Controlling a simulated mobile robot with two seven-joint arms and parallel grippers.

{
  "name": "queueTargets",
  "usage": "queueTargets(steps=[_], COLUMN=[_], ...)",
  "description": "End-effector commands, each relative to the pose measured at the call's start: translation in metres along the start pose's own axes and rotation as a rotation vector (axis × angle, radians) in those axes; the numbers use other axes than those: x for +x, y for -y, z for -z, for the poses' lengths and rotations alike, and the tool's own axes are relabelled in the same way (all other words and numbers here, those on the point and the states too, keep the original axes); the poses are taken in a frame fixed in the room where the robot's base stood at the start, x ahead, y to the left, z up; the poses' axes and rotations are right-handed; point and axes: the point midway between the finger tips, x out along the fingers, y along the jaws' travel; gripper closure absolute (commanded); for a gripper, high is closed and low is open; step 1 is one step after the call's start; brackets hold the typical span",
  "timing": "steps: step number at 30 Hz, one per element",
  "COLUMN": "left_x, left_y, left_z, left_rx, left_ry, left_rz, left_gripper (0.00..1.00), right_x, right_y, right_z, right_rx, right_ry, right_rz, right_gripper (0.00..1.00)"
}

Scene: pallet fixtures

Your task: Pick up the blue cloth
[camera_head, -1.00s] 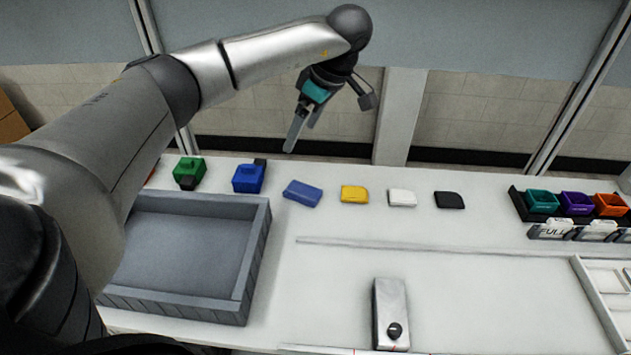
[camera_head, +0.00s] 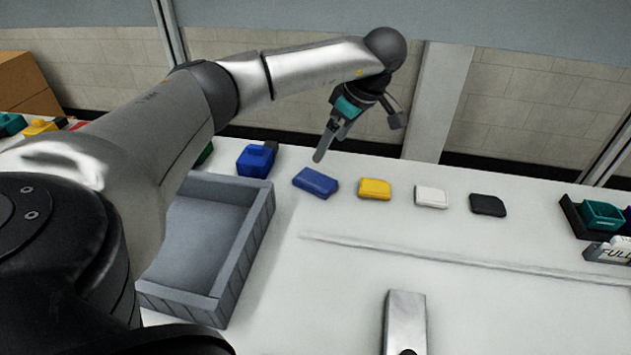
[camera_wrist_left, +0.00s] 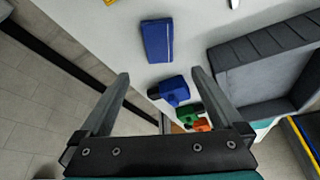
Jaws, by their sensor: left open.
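The blue cloth (camera_head: 316,182) is a folded blue pad lying flat on the white table, between a blue bin and a yellow cloth. It also shows in the left wrist view (camera_wrist_left: 157,41), near the top, beyond the fingertips. My left gripper (camera_head: 325,154) is above the table, just behind and above the cloth in the head view, pointing down. In the left wrist view its two fingers (camera_wrist_left: 160,82) are spread wide with nothing between them touching.
Yellow (camera_head: 375,188), white (camera_head: 431,197) and black (camera_head: 488,204) cloths lie in a row to the right. A blue bin (camera_head: 255,161) stands left of the blue cloth. A grey tray (camera_head: 262,222) is in front.

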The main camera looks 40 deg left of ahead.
Motion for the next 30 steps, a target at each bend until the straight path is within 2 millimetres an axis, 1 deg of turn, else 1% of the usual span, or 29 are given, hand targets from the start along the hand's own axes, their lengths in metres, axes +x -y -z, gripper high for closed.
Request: queueTargets(steps=[1,3,6,9,17,23,25,27,30], left_x=[0.015,0.03,0.049,0.062,0.076,0.104,0.114,0.121,0.122], left_y=[0.001,0.001,0.001,0.0,0.0,0.0,0.0,0.0,-0.001], left_z=[0.0,-0.001,0.0,-0.001,-0.002,-0.01,-0.009,-0.009,-0.009], left_rx=[-0.001,0.0,-0.001,-0.001,0.0,0.001,0.0,-0.001,0.0], left_ry=[-0.001,-0.002,-0.002,-0.002,-0.001,-0.001,-0.001,-0.001,0.0], left_rz=[0.005,0.005,0.005,0.002,0.001,0.003,0.003,0.001,-0.001], left_gripper=[0.0,0.0,0.0,0.0,0.0,0.0,0.0,0.0,0.0], right_x=[0.004,0.006,0.01,0.012,0.014,0.022,0.025,0.026,0.026], right_y=[0.0,0.0,-0.001,0.0,0.0,-0.001,-0.003,-0.006,-0.014], right_z=[0.003,0.005,0.005,0.005,0.005,0.005,0.006,0.008,0.011], right_rx=[0.0,0.0,0.0,0.0,0.0,0.002,0.003,0.002,0.001], right_ry=[-0.006,-0.01,-0.011,-0.011,-0.012,-0.014,-0.017,-0.021,-0.026], right_rz=[0.0,-0.001,-0.001,-0.001,-0.001,-0.002,-0.004,-0.009,-0.018], right_gripper=[0.0,0.0,0.0,0.0,0.0,0.0,0.0,0.0,0.0])
